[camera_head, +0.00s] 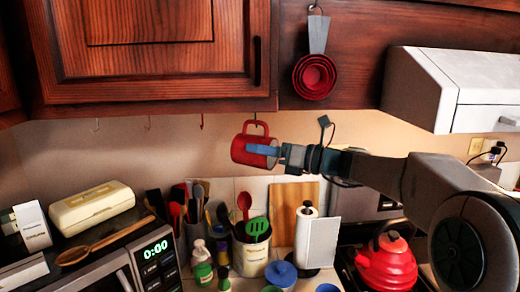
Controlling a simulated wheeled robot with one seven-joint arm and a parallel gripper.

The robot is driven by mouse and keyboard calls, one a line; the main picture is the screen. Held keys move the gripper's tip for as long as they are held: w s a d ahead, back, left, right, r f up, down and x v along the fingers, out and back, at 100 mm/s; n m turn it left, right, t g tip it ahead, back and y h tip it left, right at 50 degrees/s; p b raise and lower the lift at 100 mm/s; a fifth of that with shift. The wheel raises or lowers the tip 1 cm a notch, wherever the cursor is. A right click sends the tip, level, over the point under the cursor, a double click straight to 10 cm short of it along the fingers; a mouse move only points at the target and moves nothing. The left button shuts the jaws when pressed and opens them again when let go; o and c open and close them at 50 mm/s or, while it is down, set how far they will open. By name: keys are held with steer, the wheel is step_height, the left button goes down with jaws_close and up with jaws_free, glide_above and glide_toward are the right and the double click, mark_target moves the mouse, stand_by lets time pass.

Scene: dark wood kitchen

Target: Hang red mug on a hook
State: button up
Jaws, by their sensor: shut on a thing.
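The red mug (240,152) is held up under the wall cabinet, its handle (256,127) pointing upward. My gripper (266,150) is shut on the mug, with a blue finger lying across its side. Several small hooks hang from the cabinet's underside: a pale one (97,125) at the left, another pale one (148,122) and a red one (202,121) left of the mug. A thin hook line shows just above the mug handle; I cannot tell whether the handle touches it.
Red measuring cups (314,77) hang on the cabinet side to the right. A white range hood (430,85) juts out at the right. Below stand a utensil crock (252,258), a paper towel roll (306,212), a red kettle (386,265) and a microwave (155,258).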

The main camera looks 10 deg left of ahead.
stand_by(0.3)
steer(key=o, duration=1.3)
steer(key=shift+c, duration=0.2)
steer(key=b+v, duration=0.3)
steer(key=v, duration=1.1)
steer(key=s+f+n+g+h, duration=0.2)
steer(key=s+f+n+h, duration=0.85)
steer(key=s+f, duration=0.45)
steer(key=s+d+f+n+h, duration=0.7)
steer(key=s+d+f+n, duration=0.3)
steer(key=n, duration=0.5)
steer(key=shift+d+f+t, duration=0.4)
steer(key=shift+f, duration=0.1)
